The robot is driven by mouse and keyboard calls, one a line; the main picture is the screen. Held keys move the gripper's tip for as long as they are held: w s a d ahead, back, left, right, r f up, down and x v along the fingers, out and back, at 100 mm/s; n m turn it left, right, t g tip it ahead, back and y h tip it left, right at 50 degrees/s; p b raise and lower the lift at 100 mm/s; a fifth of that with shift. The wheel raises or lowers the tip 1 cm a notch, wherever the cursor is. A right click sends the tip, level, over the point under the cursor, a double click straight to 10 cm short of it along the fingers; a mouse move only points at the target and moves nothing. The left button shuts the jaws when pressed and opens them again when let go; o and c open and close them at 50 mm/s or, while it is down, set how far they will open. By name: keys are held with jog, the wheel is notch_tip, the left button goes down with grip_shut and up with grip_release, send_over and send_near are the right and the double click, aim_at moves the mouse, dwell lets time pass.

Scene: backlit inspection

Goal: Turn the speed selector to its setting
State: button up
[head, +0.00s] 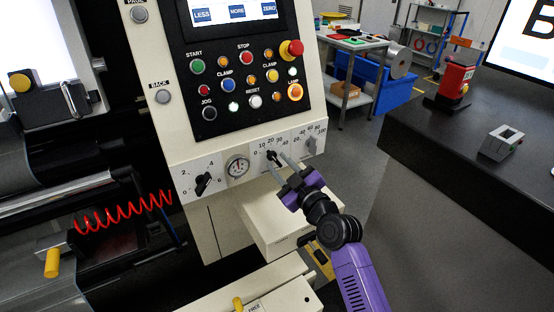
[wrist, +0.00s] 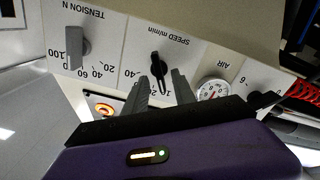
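The speed selector (wrist: 157,66) is a black pointer knob on a pale panel marked SPEED m/min, with a number scale around it. It also shows in the head view (head: 271,155), partly behind my fingers. My gripper (wrist: 161,78) is open, with its two grey fingers apart. In the wrist view the knob appears between the fingertips, and no contact is clear. In the head view my gripper (head: 279,162) reaches up to the panel from the lower right. The exact number the knob points at cannot be read.
A grey TENSION knob (wrist: 80,47) is on one side of the selector. An AIR gauge (wrist: 212,90) and another black knob (head: 203,183) are on the other. A button panel (head: 245,80) is above. A pale box (head: 285,225) juts out below.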

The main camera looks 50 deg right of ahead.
jog(key=shift+x, duration=0.95)
jog(key=shift+c, duration=0.4)
grip_shut()
